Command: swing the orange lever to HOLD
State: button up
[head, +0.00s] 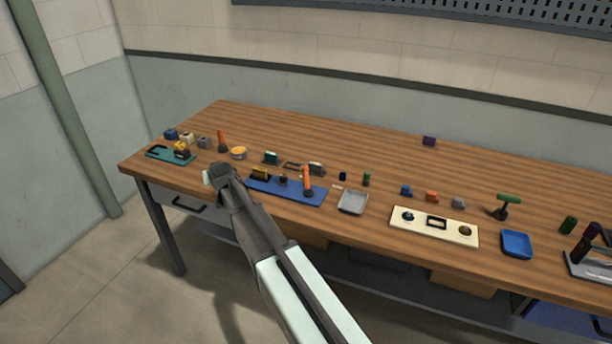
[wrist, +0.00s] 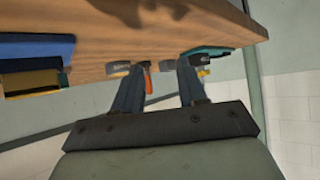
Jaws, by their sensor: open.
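An orange lever (head: 307,178) stands nearly upright at the right end of a blue base plate (head: 262,187) on the workbench. A yellow-and-black block and a small dark part sit on the same plate. No HOLD lettering is readable. My gripper (head: 219,170) is open and empty, near the bench's front edge, left of the blue plate and apart from the lever. In the wrist view my gripper's fingers (wrist: 158,74) are spread, and the blue plate (wrist: 35,48) is at the far left. The lever itself is not identifiable there.
Another upright orange piece (head: 222,142) stands farther left; an orange piece also shows between my fingers in the wrist view (wrist: 149,84). A teal board (head: 168,155), grey tray (head: 353,202), cream panel (head: 434,238) and green-handled lever (head: 507,199) stand around. The bench's back is mostly clear.

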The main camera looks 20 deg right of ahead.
jog(key=s+d+r+m+g, duration=0.1)
jog(key=s+d+r+g, duration=0.1)
jog(key=d, duration=0.7)
jog(key=s+d+r+m+g, duration=0.1)
jog(key=s+d+r, duration=0.2)
jog(key=d, duration=0.6)
jog(key=g, duration=0.3)
send_near(306, 173)
jog(key=shift+m+y, duration=0.3)
jog(key=x, duration=1)
jog(key=shift+d+f, duration=0.3)
jog(key=shift+f, duration=0.1)
jog(key=shift+w, duration=0.1)
grip_shut()
jog(key=shift+r, duration=0.1)
